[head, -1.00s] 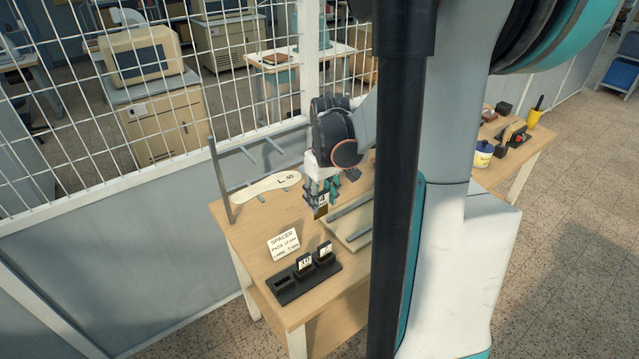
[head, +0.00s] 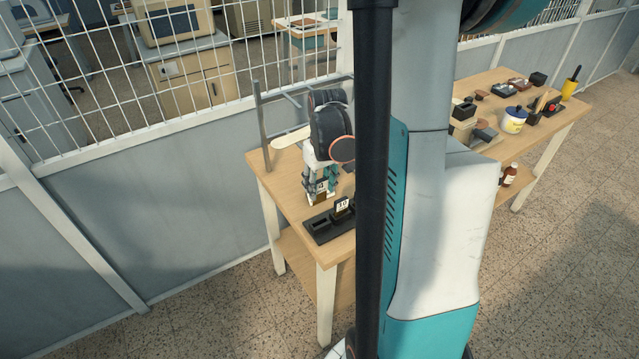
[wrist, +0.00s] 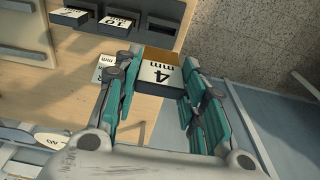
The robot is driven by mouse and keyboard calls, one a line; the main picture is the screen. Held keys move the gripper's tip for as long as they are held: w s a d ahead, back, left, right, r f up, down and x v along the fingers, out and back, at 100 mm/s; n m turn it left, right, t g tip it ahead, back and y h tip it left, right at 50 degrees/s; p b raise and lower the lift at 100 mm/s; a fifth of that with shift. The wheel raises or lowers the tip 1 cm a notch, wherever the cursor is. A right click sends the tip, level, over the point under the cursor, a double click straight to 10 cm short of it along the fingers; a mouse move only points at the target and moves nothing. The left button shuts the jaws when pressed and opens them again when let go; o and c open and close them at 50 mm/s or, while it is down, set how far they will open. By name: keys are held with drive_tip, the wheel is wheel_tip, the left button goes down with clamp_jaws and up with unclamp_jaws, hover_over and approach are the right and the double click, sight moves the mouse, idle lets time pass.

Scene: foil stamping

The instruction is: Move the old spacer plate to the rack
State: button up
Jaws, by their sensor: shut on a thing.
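My gripper (head: 319,192) is shut on the spacer plate marked "4 mm" (wrist: 158,74), a white-faced block with a brownish top. The teal fingers press its two sides in the wrist view. In the head view the plate (head: 318,198) is small and partly covered by the fingers. The rack (head: 318,231) is a black slotted block near the table's front edge, just in front of the gripper. In the wrist view, the rack (wrist: 143,25) holds a "10" plate (wrist: 117,22) and another plate (wrist: 69,16). Its slot at the right end is empty.
A white label card (wrist: 105,67) lies beside the held plate. A grey upright stand (head: 264,128) rises at the table's left edge, by a pale flat shape (head: 291,138). My column hides the table's middle. Bottles and tools stand on the right part.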

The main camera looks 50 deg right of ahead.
sight(321, 192)
drive_tip(key=shift+f, duration=0.15)
drive_tip(key=shift+f+b, duration=2.5)
drive_tip(key=shift+f, duration=0.3)
drive_tip(key=shift+f+b, duration=2.75)
drive_tip(key=shift+f, duration=0.05)
drive_tip(key=o, duration=1.1)
drive_tip(key=shift+o, duration=0.2)
drive_tip(key=shift+r, duration=0.15)
wheel_tip(321, 192, up, 12)
drive_tip(key=s, duration=0.1)
drive_tip(key=shift+s+a, duration=0.15)
drive_tip(key=shift+s, duration=0.1)
drive_tip(key=shift+w+f, duration=0.1)
drive_tip(key=shift+f, duration=0.15)
